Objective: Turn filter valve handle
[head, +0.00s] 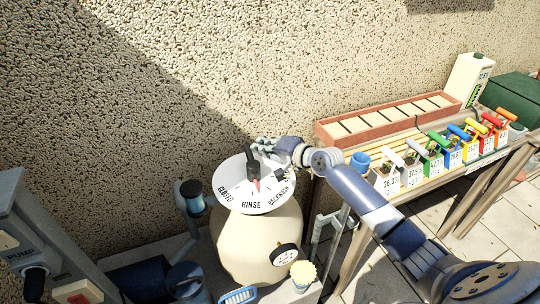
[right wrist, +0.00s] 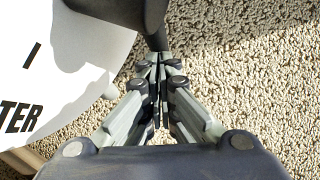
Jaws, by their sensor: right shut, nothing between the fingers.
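The filter is a cream rounded tank (head: 255,245) with a white round dial (head: 235,188) on top, lettered CLOSED, RINSE and BACKWASH. The black valve handle (head: 253,163) stands on the dial, and its red pointer faces the front, toward RINSE or slightly right of it. My right gripper (head: 264,142) is at the handle's far end, on the wall side. In the right wrist view the gripper's fingers (right wrist: 158,62) are together and empty, with their tips close to the dark handle (right wrist: 130,10). I cannot tell whether they touch it. My left gripper is out of view.
A pump box (head: 25,250) stands at the left. A rough wall rises close behind the filter. At the right, a wooden bench holds several numbered containers with coloured handles and a reddish divided tray (head: 375,120).

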